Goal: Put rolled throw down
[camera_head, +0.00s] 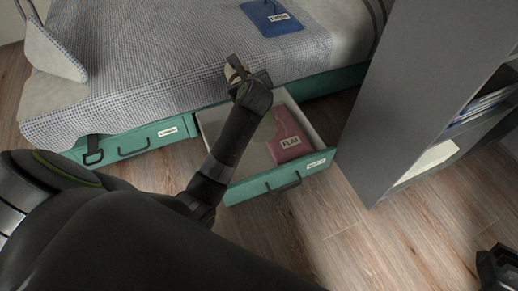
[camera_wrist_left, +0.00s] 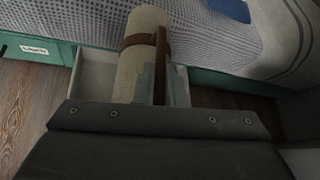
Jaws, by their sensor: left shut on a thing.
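The rolled throw (camera_wrist_left: 139,62) is a cream roll with a brown strap. In the left wrist view it lies lengthwise in front of the jaws, over the open drawer and bed edge. My left gripper (camera_head: 236,72) is shut on it. I cannot tell whether the throw touches the bed. My right gripper (camera_head: 497,268) is at the lower right corner, partly cut off, and its jaws are unclear.
An open green drawer (camera_head: 250,189) under the bed (camera_head: 150,92) holds a red labelled item (camera_head: 287,134). A closed green drawer (camera_head: 135,143) is to its left. A blue labelled item (camera_head: 271,18) lies on the bed. A grey shelf unit (camera_head: 405,90) stands right. The wood floor is clear.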

